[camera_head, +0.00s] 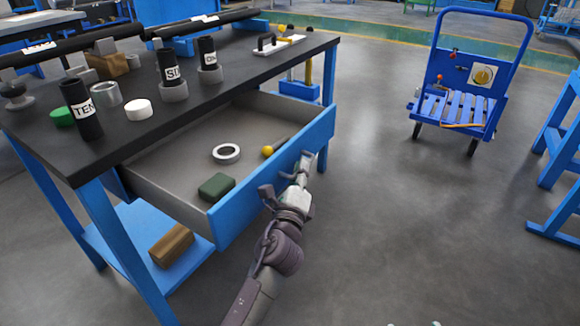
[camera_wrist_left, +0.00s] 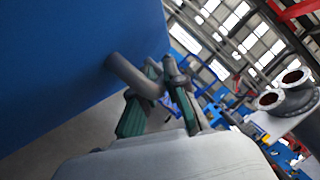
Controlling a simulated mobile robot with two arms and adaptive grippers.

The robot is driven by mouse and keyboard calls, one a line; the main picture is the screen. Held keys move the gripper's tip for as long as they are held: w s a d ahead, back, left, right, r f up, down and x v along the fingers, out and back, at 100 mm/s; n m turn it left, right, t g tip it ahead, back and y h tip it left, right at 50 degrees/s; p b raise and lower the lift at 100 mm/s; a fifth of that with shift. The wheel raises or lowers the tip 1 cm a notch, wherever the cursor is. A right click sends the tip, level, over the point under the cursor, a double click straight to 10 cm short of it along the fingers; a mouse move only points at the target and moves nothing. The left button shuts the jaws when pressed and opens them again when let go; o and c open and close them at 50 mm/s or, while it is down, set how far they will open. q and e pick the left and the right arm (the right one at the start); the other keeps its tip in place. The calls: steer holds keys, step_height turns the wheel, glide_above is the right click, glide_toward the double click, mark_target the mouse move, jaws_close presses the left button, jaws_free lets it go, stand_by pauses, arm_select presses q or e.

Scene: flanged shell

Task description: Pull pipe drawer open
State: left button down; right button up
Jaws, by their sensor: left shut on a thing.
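The blue-fronted drawer (camera_head: 268,182) under the black-topped table is pulled out, and its grey inside shows in the head view. Inside lie a white ring (camera_head: 227,153), a dark green block (camera_head: 216,187) and a yellow ball-ended tool (camera_head: 269,150). My left gripper (camera_head: 304,164) is at the drawer's front face, shut on the drawer handle. In the left wrist view the grey handle bar (camera_wrist_left: 133,75) stands out from the blue drawer front (camera_wrist_left: 60,60), and the fingers (camera_wrist_left: 157,95) are around its end. My right gripper is not in view.
The black tabletop (camera_head: 130,170) carries labelled black pipes (camera_head: 82,108), grey rings and a white ring (camera_head: 138,109). A brown block (camera_head: 171,245) lies on the lower blue shelf. A blue cart (camera_head: 462,90) stands at the back right. The floor right of the drawer is clear.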

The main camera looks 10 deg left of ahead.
arm_select(q)
steer(key=shift+s+d+f, duration=0.1)
steer(key=shift+d, duration=0.1)
steer(key=c, duration=1.2)
jaws_free()
steer(key=v, duration=1.2)
